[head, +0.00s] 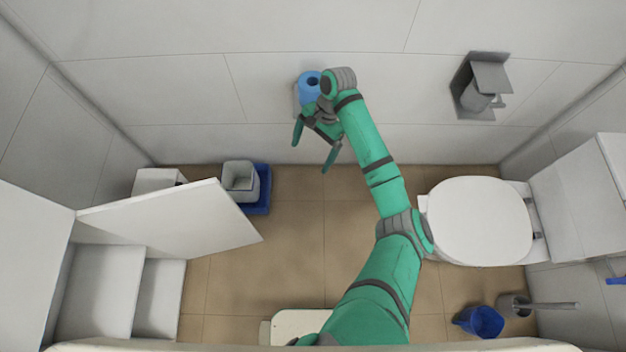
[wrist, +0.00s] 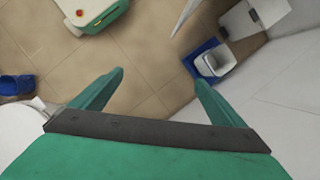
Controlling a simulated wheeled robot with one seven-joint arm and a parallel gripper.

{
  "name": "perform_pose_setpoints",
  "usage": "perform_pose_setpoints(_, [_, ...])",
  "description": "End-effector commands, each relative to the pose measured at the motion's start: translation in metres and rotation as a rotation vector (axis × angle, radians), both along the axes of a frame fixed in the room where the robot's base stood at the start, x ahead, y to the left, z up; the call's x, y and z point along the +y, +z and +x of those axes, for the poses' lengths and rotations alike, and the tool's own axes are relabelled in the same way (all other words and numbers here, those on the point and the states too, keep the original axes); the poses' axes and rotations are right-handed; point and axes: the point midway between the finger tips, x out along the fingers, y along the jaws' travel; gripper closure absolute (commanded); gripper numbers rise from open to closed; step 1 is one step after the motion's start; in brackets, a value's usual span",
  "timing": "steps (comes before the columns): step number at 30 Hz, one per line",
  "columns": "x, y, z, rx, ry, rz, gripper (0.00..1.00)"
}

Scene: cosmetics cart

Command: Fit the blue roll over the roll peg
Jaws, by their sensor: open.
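The blue roll (head: 309,92) is at the back wall in the head view, with its dark hole facing up toward the camera. A small pale support shows at its left edge; the arm's wrist partly covers its right side. A grey wall holder (head: 484,75) hangs to the right on the same wall. A short grey peg (head: 497,102) seems to stick out of it, though its shape is hard to make out. My gripper (head: 315,146) is open and empty, its fingers pointing down-left, away from the roll. The wrist view shows the fingers (wrist: 153,64) apart over the floor, with no roll between them.
A white toilet (head: 480,220) stands at the right. A grey bin (head: 239,182) in a blue tray (head: 262,190) stands by the wall. An open white cabinet door (head: 170,222) juts out at the left. A blue bucket (head: 484,322) is at the lower right. The middle floor is clear.

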Motion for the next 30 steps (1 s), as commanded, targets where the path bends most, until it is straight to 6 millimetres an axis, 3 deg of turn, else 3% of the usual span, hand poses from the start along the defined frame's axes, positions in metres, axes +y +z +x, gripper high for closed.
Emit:
perform_pose_setpoints(11, [0.001,-0.051,-0.006,0.006,0.301,-0.003,0.06])
perform_pose_setpoints(21, [0.0,-0.096,-0.024,0.021,0.583,-0.004,0.06])
perform_pose_setpoints(30, [-0.002,-0.12,-0.037,0.038,0.753,-0.001,0.06])
